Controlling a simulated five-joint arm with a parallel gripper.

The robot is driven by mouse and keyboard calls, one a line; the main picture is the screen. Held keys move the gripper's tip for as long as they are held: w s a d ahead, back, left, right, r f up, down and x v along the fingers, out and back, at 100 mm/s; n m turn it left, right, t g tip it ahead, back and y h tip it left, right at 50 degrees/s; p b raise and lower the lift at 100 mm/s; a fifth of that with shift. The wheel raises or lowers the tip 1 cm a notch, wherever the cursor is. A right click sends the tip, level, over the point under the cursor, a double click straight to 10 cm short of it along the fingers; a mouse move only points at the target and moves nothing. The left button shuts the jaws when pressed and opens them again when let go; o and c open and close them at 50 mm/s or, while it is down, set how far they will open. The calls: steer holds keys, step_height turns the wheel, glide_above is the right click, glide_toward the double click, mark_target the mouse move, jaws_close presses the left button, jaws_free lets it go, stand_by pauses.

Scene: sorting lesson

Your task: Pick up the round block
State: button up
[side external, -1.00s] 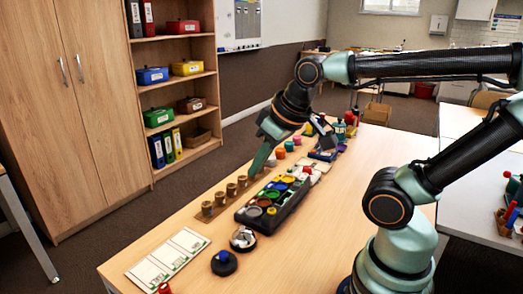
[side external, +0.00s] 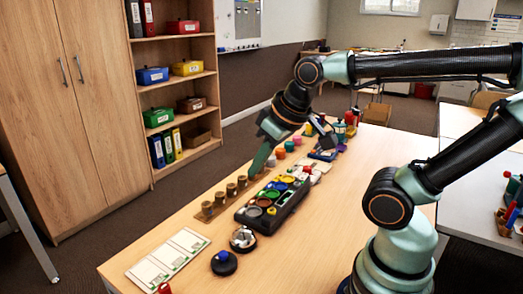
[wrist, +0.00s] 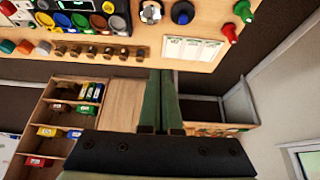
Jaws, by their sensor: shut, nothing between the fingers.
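Several small round blocks stand in a row along the table's far edge, among them a pink one (side external: 289,146) and an orange one (side external: 297,140). An orange block (wrist: 25,47) and a teal block (wrist: 8,46) show at the left of the wrist view. I cannot tell which is the round block meant. My gripper (side external: 253,172) points down near the far edge, by the row of brown knobbed cylinders (side external: 220,198). In the wrist view its two green fingers (wrist: 160,74) lie close together, shut and empty. The fingertips hide part of the strip's end in the side view.
A black tray (side external: 240,215) with coloured round wells stands beside the brown cylinders. A metal dish (side external: 243,239), a black disc with a blue knob (side external: 224,262) and a white card (side external: 168,259) lie nearer the front.

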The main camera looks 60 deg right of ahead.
steer(key=o, duration=1.2)
steer(key=m+g, duration=0.6)
steer(key=m, duration=1.4)
glide_above(220, 193)
step_height(220, 193, down, 13)
step_height(220, 193, down, 11)
steer(key=shift+s+a+f, duration=0.1)
